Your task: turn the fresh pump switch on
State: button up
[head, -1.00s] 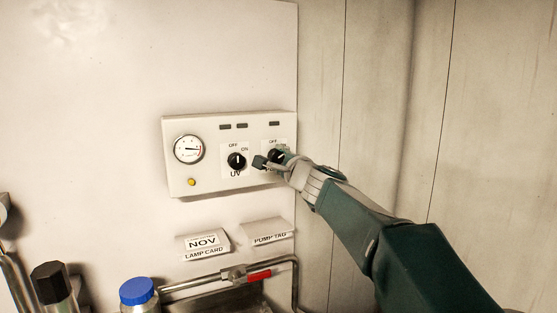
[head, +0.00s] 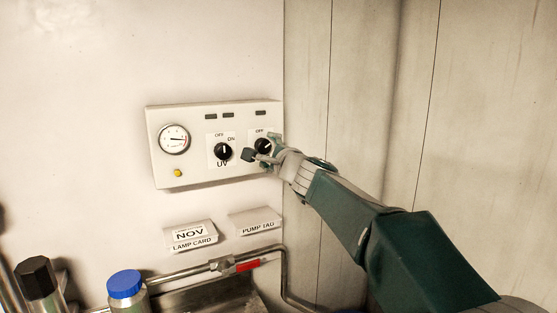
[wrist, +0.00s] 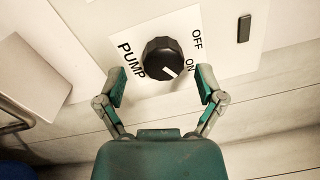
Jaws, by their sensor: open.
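The pump switch is a black round knob (wrist: 162,58) with a white pointer, on a white plate marked PUMP, OFF and ON. It also shows on the panel in the head view (head: 263,146). In the wrist view its pointer slants to the lower right, toward the ON side and away from OFF. My gripper (wrist: 160,88) is open, with one finger on each side just short of the knob. In the wrist view there is a gap between each finger and the knob. In the head view my gripper (head: 262,149) partly covers the pump plate.
The white panel (head: 193,177) also carries a UV knob (head: 223,151) pointing to OFF, and a gauge (head: 174,139).

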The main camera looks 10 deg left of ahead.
jog(key=v, duration=1)
jog(key=shift+s+f, duration=0.25)
jog(key=shift+d, duration=0.1)
